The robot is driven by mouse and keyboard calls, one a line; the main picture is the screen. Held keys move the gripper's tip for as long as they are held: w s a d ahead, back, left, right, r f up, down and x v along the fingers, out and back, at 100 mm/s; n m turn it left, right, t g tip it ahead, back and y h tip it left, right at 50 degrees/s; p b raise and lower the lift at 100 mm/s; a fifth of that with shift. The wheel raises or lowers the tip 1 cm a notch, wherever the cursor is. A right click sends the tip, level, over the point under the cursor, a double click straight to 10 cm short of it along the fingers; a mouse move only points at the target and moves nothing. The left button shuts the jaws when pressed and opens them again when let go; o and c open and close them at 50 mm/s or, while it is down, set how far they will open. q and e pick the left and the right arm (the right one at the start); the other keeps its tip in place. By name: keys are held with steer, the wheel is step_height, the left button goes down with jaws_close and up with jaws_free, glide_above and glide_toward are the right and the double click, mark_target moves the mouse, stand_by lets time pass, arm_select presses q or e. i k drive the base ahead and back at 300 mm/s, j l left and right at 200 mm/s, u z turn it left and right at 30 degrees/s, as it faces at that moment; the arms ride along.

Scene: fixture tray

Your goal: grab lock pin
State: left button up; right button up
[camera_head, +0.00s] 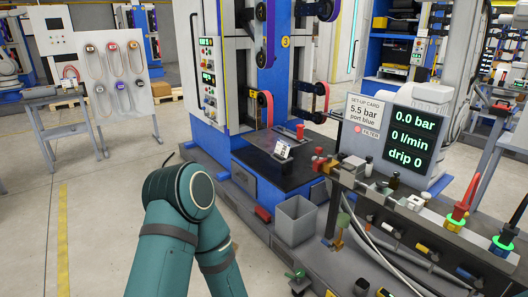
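I cannot make out with certainty which thing is the lock pin. A small red upright piece (300,131) stands at the back of the dark machine bed, behind a small light block with a tilted face (282,150). Neither of my grippers shows in the picture.
A grey open bin (295,221) stands in front of the machine bed. The bench (400,222) at the right carries hoses, bottles and fittings, with a readout screen (408,137) behind it. Floor is clear at the left.

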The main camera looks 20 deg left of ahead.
mark_target(318, 150)
steer(key=u, duration=0.3)
steer(key=i+j+z, duration=0.4)
steer(key=i, duration=0.25)
steer(key=i+j+z, duration=0.4)
steer(key=i+j, duration=0.2)
